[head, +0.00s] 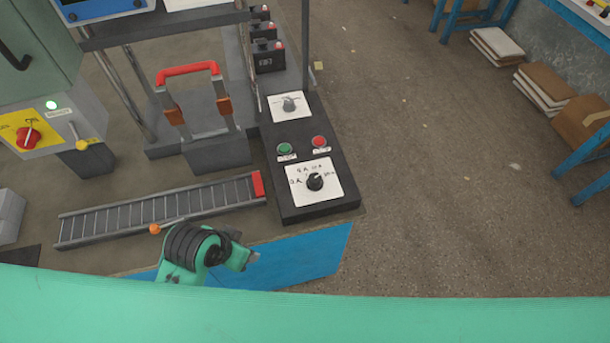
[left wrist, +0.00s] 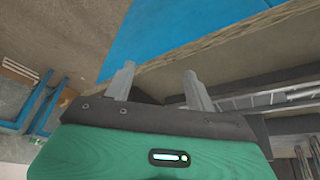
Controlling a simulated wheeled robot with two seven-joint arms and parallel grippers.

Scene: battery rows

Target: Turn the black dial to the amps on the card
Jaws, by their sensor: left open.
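The black dial (head: 315,182) sits on a white plate (head: 322,196) at the near end of a dark control box (head: 292,211). Small amp marks ring it, too small to read surely; its pointer's setting cannot be told. A grey knob (head: 289,104) sits on another white plate farther back on the box. I cannot pick out a card with amps. My left gripper (head: 252,258) is low, left of and nearer than the black dial, apart from the box. In the left wrist view its fingers (left wrist: 160,82) are spread and empty. My right gripper does not show.
A green button (head: 285,148) and a red button (head: 320,141) lie between the two plates. A roller track (head: 160,211) ends left of the box. A red-handled frame (head: 188,70) stands behind it. Open floor lies to the right.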

